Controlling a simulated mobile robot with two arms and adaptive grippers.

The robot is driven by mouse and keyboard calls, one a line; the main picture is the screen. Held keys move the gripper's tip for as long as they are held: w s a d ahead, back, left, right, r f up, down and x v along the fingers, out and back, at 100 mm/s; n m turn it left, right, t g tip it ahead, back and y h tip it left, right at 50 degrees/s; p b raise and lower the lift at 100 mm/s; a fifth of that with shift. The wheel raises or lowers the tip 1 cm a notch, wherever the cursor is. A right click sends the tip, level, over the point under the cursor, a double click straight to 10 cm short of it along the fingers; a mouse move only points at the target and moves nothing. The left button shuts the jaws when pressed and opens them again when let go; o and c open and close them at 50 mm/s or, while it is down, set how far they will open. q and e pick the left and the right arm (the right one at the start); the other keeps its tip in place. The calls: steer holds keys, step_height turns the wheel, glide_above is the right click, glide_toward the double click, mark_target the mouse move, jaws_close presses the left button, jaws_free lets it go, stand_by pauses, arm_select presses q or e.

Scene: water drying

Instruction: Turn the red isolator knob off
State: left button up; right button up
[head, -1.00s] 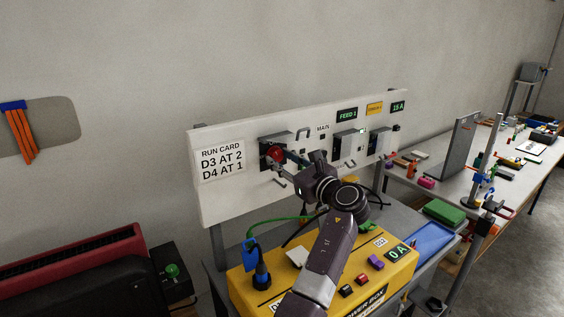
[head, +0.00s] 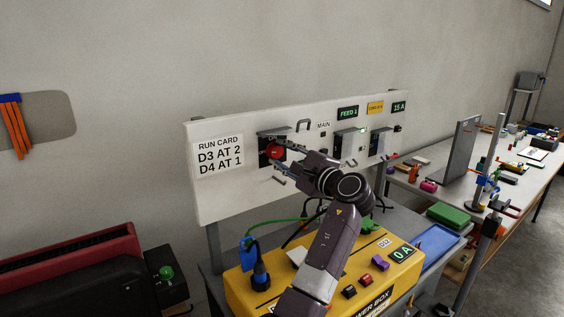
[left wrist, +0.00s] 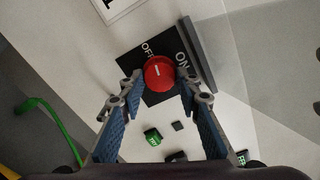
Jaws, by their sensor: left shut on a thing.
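The red isolator knob (head: 275,152) sits on a black plate on the white panel; its plate also shows in the left wrist view (left wrist: 127,62) with the words OFF and ON. In the left wrist view the red knob (left wrist: 159,73) lies between my fingertips and has a short white mark on its face. My left gripper (head: 283,154) reaches the knob from the right; in the wrist view its blue-padded fingers (left wrist: 160,90) are shut on the knob's sides. My right gripper is not in view.
The white panel (head: 222,198) carries a run card (head: 219,154) left of the knob and other switch boxes (head: 346,143) to the right. A yellow power box (head: 240,290) with plugs and cables stands below my arm. A cluttered bench (head: 500,185) is at the right.

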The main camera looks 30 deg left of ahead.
arm_select(q)
steer(key=shift+r+n+b, duration=0.2)
steer(key=shift+n+b, duration=0.45)
steer(key=shift+n, duration=0.55)
steer(key=shift+r, duration=0.1)
steer(key=o, duration=1.1)
steer(key=shift+w+a, duration=0.15)
steer(key=shift+w, duration=0.05)
steer(key=shift+f, duration=0.25)
steer(key=v, duration=1.2)
steer(key=shift+f, duration=0.1)
